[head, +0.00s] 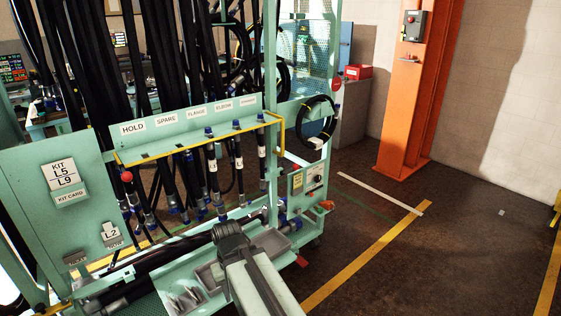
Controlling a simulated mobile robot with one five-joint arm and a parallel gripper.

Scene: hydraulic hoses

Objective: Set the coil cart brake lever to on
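The coil cart (35,190) is a pale green frame hung with black hoses, filling the left and middle of the head view. A small control panel (307,180) with a round dark knob is on its right end. An orange handle-like part (327,205) sticks out low beside that panel. A red knob (126,177) shows at the front left. I cannot tell for sure which part is the brake lever, or its setting. My arm reaches up from the bottom middle, its dark end (231,240) in front of the cart's lower tray. No fingers can be made out there.
A yellow rail (200,143) runs below the hose labels. A grey bin (272,243) sits on the lower tray. An orange column (408,100) stands at the back right. The floor (440,250) right of the cart is open, with yellow lines.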

